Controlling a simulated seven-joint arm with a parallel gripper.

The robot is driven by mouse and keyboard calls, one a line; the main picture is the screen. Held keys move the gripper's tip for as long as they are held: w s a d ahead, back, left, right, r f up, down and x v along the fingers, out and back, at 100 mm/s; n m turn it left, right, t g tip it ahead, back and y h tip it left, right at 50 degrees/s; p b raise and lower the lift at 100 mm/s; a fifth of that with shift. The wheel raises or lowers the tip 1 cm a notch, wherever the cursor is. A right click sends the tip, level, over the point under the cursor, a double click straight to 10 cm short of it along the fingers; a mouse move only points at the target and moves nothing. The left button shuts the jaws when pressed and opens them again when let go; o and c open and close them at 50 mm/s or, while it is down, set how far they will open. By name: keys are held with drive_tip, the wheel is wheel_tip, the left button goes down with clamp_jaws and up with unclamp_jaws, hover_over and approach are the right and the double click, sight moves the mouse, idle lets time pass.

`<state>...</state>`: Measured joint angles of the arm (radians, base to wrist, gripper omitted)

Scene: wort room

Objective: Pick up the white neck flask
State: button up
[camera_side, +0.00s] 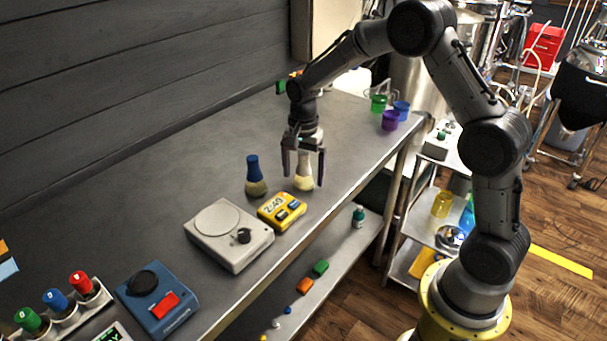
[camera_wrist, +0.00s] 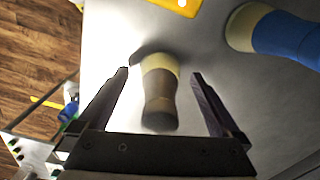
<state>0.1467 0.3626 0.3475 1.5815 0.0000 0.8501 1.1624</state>
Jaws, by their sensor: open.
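The white neck flask (camera_side: 304,180) stands upright on the grey bench, with a pale yellow liquid low in it. My gripper (camera_side: 303,174) points down over it, open, with a finger on either side of the neck. In the wrist view the flask (camera_wrist: 160,92) lies between the two spread fingers of my gripper (camera_wrist: 161,74), with a gap on each side. Its neck looks brownish in shadow there. I see no finger touching it.
A blue neck flask (camera_side: 254,172) stands close by on the left. A yellow timer (camera_side: 281,211) and a white scale-like device (camera_side: 229,235) sit in front. Green, purple (camera_side: 391,121) and blue cups stand at the bench's far end. The bench's front edge is near.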

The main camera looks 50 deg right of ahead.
drive_tip(key=shift+f, duration=0.5)
drive_tip(key=shift+r, duration=0.1)
drive_tip(key=c, duration=1.5)
drive_tip(key=shift+c, duration=0.3)
